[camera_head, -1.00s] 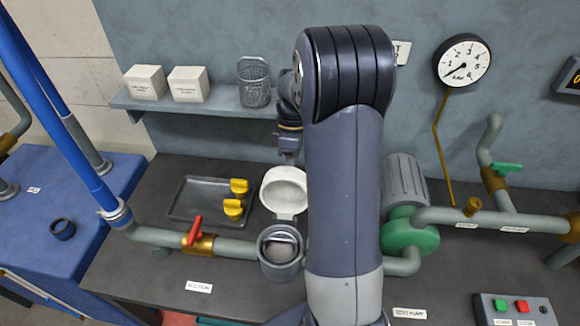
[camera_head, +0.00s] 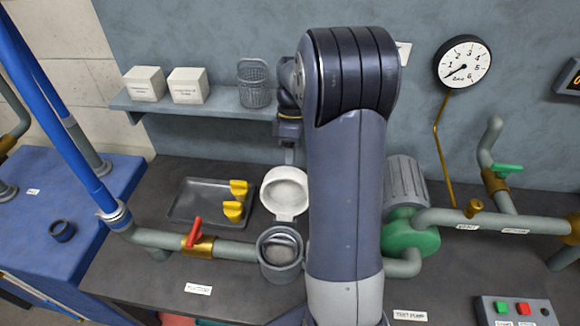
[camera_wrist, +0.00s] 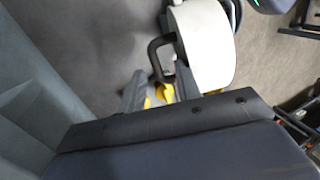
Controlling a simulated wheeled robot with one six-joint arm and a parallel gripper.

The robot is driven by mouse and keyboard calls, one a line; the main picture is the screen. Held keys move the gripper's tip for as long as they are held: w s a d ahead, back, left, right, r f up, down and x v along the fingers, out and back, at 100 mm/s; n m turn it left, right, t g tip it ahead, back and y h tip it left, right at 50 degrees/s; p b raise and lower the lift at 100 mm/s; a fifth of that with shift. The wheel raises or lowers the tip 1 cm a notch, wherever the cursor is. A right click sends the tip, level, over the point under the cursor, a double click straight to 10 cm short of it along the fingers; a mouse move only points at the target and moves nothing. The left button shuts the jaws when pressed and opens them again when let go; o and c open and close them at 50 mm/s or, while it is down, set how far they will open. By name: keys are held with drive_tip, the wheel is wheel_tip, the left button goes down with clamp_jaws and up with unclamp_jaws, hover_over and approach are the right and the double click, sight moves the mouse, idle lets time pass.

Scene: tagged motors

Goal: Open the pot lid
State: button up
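The grey pot (camera_head: 281,256) is set in the pipe line on the bench. Its white round lid (camera_head: 285,193) stands swung back behind the pot, and the pot's mouth is uncovered. In the wrist view the white lid (camera_wrist: 203,45) has a dark loop handle (camera_wrist: 155,60) on its side. My gripper (camera_wrist: 160,92) is close to the handle, with its two grey fingers apart and a gap between them. I cannot tell whether a finger touches the handle. In the head view my gripper (camera_head: 290,157) is above and behind the lid, partly hidden by my arm.
A dark tray (camera_head: 200,197) with two yellow parts lies left of the lid. A red-handled valve (camera_head: 195,233) is on the pipe left of the pot. A shelf (camera_head: 215,107) with white boxes and a mesh basket (camera_head: 254,85) is behind. A green pump (camera_head: 405,236) stands at right.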

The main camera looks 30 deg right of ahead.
drive_tip(key=v, duration=0.8)
drive_tip(key=shift+r, duration=0.1)
